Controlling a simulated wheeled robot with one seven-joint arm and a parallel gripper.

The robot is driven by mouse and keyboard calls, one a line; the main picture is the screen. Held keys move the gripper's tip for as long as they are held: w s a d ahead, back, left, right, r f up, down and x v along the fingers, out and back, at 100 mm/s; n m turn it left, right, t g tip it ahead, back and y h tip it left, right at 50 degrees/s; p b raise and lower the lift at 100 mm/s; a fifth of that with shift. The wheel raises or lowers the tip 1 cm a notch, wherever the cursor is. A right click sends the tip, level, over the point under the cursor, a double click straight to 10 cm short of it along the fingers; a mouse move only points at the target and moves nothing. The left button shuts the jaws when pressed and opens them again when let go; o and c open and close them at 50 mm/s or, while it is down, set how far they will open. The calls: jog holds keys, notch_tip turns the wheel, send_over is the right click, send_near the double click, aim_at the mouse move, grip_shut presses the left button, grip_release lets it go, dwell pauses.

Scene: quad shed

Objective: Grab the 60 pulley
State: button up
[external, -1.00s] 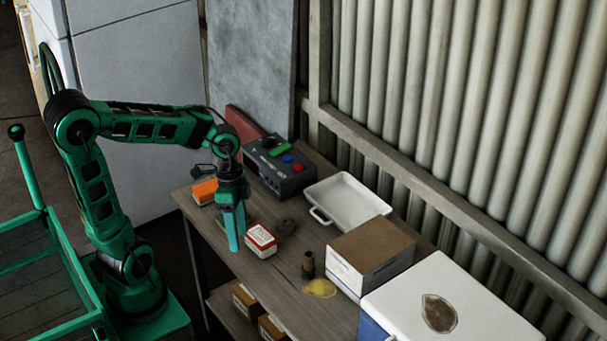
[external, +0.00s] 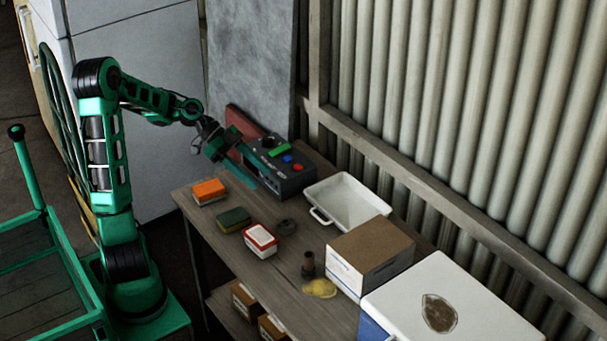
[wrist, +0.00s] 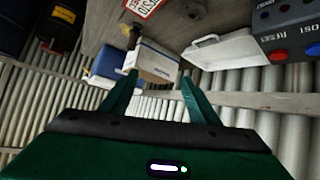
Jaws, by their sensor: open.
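A small dark round piece (external: 286,227) lies flat on the bench, just right of a red-and-white box; it looks like a pulley, but no number is readable on it. What seems to be the same dark piece shows near the top of the wrist view (wrist: 193,8). My gripper (external: 262,184) is raised over the back left of the bench, in front of the grey control box, up and left of the dark piece. In the wrist view its two fingers (wrist: 158,80) stand apart with nothing between them.
On the bench are an orange box (external: 208,191), a dark green box (external: 233,220), the red-and-white box (external: 260,240), a grey control box (external: 285,178), a white tray (external: 350,205), a brown bottle (external: 308,265), yellow stuff (external: 320,289) and a carton (external: 370,255). A white-lidded cooler (external: 470,300) stands at right.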

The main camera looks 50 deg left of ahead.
jog(key=a+r+t, duration=0.2)
jog(key=a, duration=0.3)
send_near(282, 221)
jog(key=shift+w+d+f+h, duration=0.15)
jog(key=shift+w+d+f, duration=0.3)
jog(key=shift+d+f, duration=0.15)
jog(key=shift+w+d+f+h, duration=0.15)
jog(key=shift+w+d+f, duration=0.25)
jog(key=shift+d+f, duration=0.2)
jog(key=shift+x, duration=2.85)
jog(key=shift+r, duration=0.25)
jog(key=c, duration=0.9)
